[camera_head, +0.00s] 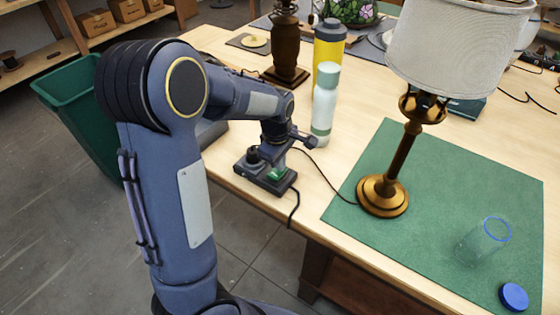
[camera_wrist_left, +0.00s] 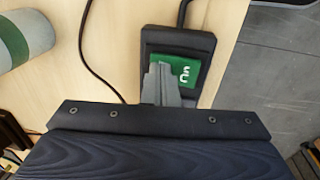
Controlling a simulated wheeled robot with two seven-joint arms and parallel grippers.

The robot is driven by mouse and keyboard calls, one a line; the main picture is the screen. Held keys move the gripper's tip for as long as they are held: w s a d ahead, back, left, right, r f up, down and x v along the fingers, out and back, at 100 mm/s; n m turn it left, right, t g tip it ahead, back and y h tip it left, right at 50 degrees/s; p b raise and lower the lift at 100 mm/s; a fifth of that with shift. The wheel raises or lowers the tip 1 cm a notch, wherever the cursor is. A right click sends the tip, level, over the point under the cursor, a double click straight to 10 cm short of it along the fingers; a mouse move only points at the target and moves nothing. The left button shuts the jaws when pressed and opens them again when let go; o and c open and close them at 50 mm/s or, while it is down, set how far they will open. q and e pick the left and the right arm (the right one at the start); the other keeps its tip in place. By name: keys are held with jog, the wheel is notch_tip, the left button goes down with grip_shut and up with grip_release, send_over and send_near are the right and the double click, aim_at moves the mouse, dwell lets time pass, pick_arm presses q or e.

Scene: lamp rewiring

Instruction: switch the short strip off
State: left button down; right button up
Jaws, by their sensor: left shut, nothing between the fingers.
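The short strip (camera_head: 259,179) is a dark box at the table's left front edge, with a green label and a cord hanging from it. It also shows in the left wrist view (camera_wrist_left: 198,42), where white marks on the green label (camera_wrist_left: 186,70) are partly visible. My left gripper (camera_head: 277,161) is over the strip, fingers pointing down. In the left wrist view its closed fingers (camera_wrist_left: 160,72) overlap the label's left part; nothing is between them. Whether the tips touch the strip cannot be told. The switch is not clearly visible. My right gripper is not in view.
A pale green bottle (camera_head: 323,108) and a yellow bottle (camera_head: 328,48) stand behind the strip. A brass lamp (camera_head: 383,196) stands on the green mat (camera_head: 455,170), with a glass (camera_head: 485,240) and blue cap (camera_head: 514,296). A thin cord (camera_head: 325,178) runs toward the lamp.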

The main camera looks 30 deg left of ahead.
aim_at(276, 174)
pick_arm(q)
jog(key=shift+s, duration=0.3)
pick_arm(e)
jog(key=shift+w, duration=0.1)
pick_arm(q)
jog(key=shift+s, duration=0.15)
jog(key=shift+s+a+r, duration=0.1)
jog(key=shift+s, duration=0.35)
jog(key=shift+w, duration=0.1)
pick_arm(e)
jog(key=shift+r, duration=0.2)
pick_arm(q)
jog(key=shift+r+p, duration=0.1)
jog(key=shift+p, duration=0.2)
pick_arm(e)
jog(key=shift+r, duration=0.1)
